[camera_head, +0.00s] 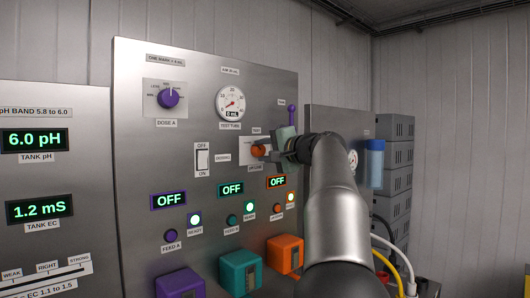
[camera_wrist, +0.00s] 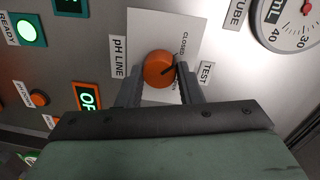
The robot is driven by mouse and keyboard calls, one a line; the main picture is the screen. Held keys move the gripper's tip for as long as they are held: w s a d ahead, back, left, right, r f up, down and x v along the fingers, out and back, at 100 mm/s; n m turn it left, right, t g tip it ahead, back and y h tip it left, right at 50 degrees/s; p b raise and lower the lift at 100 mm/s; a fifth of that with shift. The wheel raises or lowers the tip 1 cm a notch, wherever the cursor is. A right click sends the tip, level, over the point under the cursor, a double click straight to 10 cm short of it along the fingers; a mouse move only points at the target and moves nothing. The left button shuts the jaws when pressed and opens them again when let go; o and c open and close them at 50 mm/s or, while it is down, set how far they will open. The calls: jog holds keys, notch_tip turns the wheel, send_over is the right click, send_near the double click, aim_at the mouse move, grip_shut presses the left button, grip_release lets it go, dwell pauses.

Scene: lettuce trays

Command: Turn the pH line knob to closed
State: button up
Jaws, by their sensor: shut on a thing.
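In the wrist view the knob (camera_wrist: 157,68) has a black pointer mark aimed right and slightly up, between the "CLOSED" and "OPEN" lettering. "OPEN" is partly hidden by a finger. My gripper (camera_head: 271,148) reaches in from the right. In the wrist view my gripper (camera_wrist: 160,72) has one finger on each side of the knob and is shut on it. The "pH LINE" label (camera_wrist: 118,57) is clear.
The test tube gauge (camera_head: 231,103) is above left of the knob, and a purple lever (camera_head: 292,115) stands close above my gripper. A white OFF/ON switch (camera_head: 202,159) is to the left. Displays, lit buttons and coloured boxes, including an orange box (camera_head: 284,254), are below.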

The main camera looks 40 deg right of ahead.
jog(key=o, duration=1)
jog(key=shift+s, duration=0.1)
jog(key=s, duration=0.5)
jog(key=s+b, duration=0.1)
jog(key=s, duration=0.5)
jog(key=s+d+r+b, duration=0.1)
jog(key=s, duration=0.5)
jog(key=shift+s+d, duration=0.1)
